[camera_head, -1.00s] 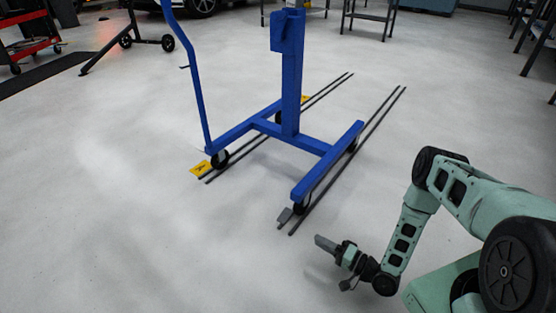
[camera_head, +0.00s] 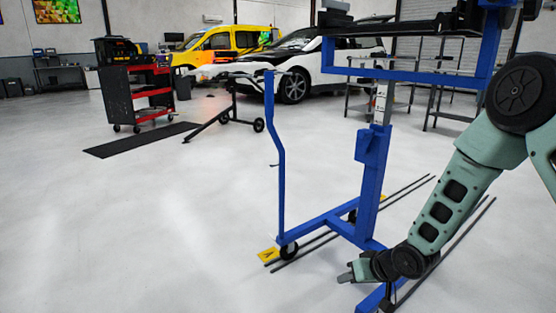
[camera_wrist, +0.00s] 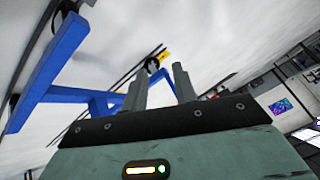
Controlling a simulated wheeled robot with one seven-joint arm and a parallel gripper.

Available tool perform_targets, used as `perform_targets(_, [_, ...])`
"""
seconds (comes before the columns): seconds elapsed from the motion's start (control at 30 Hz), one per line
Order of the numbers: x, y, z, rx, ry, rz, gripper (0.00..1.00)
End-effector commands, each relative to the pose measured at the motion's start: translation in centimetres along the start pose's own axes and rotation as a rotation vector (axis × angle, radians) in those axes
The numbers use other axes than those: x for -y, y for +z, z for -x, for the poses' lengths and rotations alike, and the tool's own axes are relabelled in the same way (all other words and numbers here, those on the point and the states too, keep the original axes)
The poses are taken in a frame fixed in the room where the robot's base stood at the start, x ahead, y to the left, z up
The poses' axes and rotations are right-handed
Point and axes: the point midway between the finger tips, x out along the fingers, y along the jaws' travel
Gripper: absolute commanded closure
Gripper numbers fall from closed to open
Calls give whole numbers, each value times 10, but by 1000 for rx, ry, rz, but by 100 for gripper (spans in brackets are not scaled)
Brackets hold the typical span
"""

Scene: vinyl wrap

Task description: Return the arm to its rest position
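My arm is pale green with black joints and reaches down the right side of the head view. My gripper (camera_head: 345,277) is at its lower end, low in front of the blue stand's base (camera_head: 322,224) and pointing left. In the wrist view, the two grey fingers of my gripper (camera_wrist: 160,78) stand apart with nothing held between them. The stand's blue base beam (camera_wrist: 60,62) and a caster wheel (camera_wrist: 152,64) show beyond the fingers. I cannot tell the exact gap between my arm and the stand.
The blue wheeled stand (camera_head: 369,180) stands on dark floor rails (camera_head: 408,190) close to my arm. A red and black tool cart (camera_head: 137,97), a yellow van (camera_head: 229,43) and a white car (camera_head: 305,55) are farther back.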

Motion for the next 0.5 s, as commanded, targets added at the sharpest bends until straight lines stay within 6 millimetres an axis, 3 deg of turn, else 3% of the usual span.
perform_targets(0.03, [23,-10,24,29,22,42,72])
perform_targets(0.2, [84,-9,93,164,95,154,72])
perform_targets(0.37, [137,12,165,296,141,251,72])
perform_targets(0.5, [173,40,227,406,163,321,72])
